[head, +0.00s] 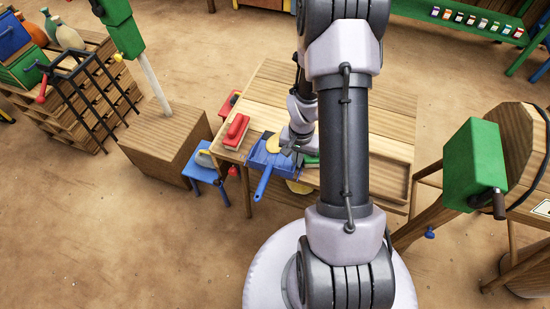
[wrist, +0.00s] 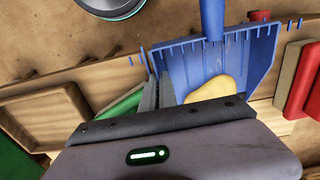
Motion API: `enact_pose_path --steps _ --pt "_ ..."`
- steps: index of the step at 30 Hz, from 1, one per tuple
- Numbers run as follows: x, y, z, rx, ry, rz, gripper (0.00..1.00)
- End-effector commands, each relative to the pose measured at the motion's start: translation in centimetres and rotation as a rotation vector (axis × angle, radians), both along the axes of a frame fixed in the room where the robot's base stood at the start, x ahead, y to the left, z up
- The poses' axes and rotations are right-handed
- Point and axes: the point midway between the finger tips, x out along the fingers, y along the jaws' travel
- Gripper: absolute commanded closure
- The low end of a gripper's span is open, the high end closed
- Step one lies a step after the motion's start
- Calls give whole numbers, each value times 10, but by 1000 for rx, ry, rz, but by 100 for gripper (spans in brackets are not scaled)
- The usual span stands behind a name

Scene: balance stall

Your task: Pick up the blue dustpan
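The blue dustpan (head: 259,161) is at the front left edge of the wooden table in the head view, its handle pointing toward me past the edge. In the wrist view the dustpan (wrist: 245,62) shows its toothed rim, with the handle at the top. A yellow lump (wrist: 215,88) appears against the pan. My gripper (head: 290,149) is at the pan's right side in the head view. In the wrist view its fingers (wrist: 158,82) are close together with the pan's side wall between them. The exact contact is partly hidden.
A red brush-like block (head: 236,130) lies left of the pan; it also shows in the wrist view (wrist: 305,85). A green item (wrist: 120,105) lies on the other side. A blue stool (head: 205,172) stands left of the table (head: 385,120). My arm hides the table's middle.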

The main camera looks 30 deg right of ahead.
Motion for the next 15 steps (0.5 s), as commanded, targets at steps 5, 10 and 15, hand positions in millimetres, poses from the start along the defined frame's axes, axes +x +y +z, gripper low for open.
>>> enact_pose_path --steps 5,10,15 --pt "0 0 0 -1 -1 0 100" --pt "1 0 5 -1 -2 0 100" --pt "1 -1 48 -2 -3 0 100"
